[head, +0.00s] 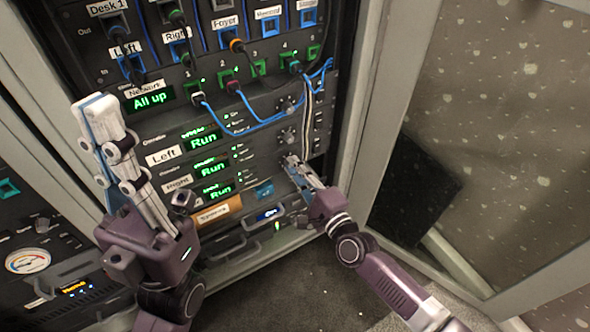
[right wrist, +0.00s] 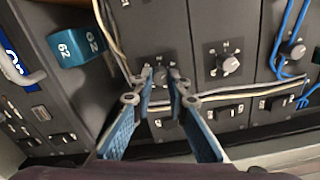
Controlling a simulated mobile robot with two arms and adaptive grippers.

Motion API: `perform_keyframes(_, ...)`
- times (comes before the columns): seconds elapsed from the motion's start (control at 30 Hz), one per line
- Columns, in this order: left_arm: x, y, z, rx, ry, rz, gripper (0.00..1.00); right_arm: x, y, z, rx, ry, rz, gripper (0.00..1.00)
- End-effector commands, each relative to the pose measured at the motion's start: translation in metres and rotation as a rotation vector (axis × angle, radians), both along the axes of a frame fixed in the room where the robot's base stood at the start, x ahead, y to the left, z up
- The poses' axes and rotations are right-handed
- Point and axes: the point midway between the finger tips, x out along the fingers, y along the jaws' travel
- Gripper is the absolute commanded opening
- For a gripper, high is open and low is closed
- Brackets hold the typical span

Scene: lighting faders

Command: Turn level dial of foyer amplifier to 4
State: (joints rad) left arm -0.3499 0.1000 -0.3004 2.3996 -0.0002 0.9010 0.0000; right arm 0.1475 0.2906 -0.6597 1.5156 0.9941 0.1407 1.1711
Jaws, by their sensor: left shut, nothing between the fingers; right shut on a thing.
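The rack's stacked amplifiers show green "Run" displays. The upper ones are labelled Left (head: 164,157) and Right (head: 178,183); the label of the third amplifier (head: 217,191) is hidden behind my left gripper. My right gripper (head: 295,164) is at the lowest of the three dials in that column, in line with this third amplifier. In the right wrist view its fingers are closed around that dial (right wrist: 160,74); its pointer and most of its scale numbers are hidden. My left gripper (head: 99,108) is shut and empty, raised in front of the rack's left side.
Two other dials, the middle one (right wrist: 228,64) and the top one (right wrist: 295,52), sit beside the gripped dial. Blue patch cables (head: 235,128) and pale cables (right wrist: 245,98) hang close by. The open rack door (head: 385,110) stands to the right.

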Motion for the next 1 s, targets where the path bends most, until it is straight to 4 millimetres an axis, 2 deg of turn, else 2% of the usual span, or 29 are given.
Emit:
perform_keyframes(0.63,0.0003,-0.0002,-0.0025,0.001,0.002,0.0,0.0,0.0,-0.0008,-0.0012,0.039,0.026,-0.001,0.0)
perform_keyframes(0.67,0.0004,-0.0002,-0.0025,0.001,0.002,0.0,0.0,0.0,-0.0008,-0.0012,0.039,0.026,-0.001,0.18)
perform_keyframes(0.8,0.0004,-0.0002,-0.0025,0.001,0.002,0.0,0.0,0.0,-0.0006,-0.001,0.04,0.025,-0.001,0.32)
perform_keyframes(1.0,0.0003,0.0,-0.0023,0.001,0.002,0.0,0.0,0.0,-0.0003,-0.0006,0.039,0.024,-0.001,0.32)
